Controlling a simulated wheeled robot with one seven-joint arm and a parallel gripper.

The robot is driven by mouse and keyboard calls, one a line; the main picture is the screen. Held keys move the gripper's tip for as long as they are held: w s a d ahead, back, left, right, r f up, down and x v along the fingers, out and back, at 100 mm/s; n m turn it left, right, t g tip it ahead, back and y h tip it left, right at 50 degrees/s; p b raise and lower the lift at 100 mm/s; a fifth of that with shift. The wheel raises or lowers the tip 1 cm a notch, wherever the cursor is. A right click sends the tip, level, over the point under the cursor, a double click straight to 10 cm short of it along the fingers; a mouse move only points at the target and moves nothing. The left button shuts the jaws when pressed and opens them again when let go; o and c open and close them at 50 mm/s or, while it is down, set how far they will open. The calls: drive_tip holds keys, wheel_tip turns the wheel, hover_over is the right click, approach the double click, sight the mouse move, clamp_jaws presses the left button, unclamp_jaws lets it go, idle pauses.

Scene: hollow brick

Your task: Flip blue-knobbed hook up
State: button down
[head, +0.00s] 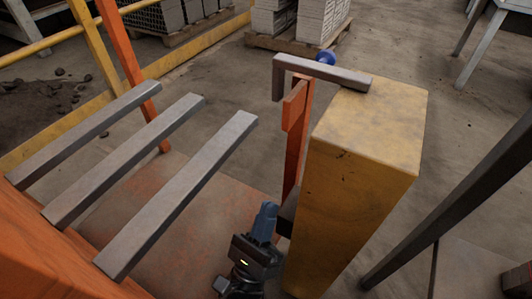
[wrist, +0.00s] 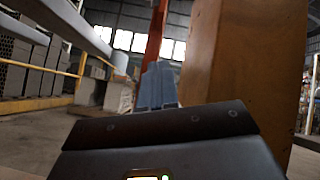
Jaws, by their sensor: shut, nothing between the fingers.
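The hook (head: 318,69) is a grey square bar in the head view. One end lies on top of the yellow post, and the bar reaches left past the top of an orange upright (head: 296,125). Its left end bends down. The blue knob (head: 326,57) sits on the bar's far side. My gripper (head: 267,212) is low, left of the yellow post and well below the hook, apart from it. Its blue-grey fingers point up and are shut and empty; they also show in the wrist view (wrist: 157,84). I cannot make out the hook or knob in the wrist view.
The yellow post (head: 360,145) stands close right of my gripper; it fills the right of the wrist view (wrist: 240,60). Several grey bars (head: 180,195) extend from an orange frame at left. A dark slanted bar (head: 455,190) is at right. Brick pallets (head: 298,22) stand behind.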

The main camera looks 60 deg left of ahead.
drive_tip(key=w+a+r+m+t+h, duration=0.1)
drive_tip(key=w+a+r+m, duration=0.2)
drive_tip(key=r, duration=0.4)
drive_tip(key=w+a+r+m+t+h+b, duration=0.1)
drive_tip(key=w+a+r+m, duration=0.2)
drive_tip(key=a+r, duration=0.3)
drive_tip(key=shift+w+a+r, duration=0.2)
drive_tip(key=shift+r, duration=0.2)
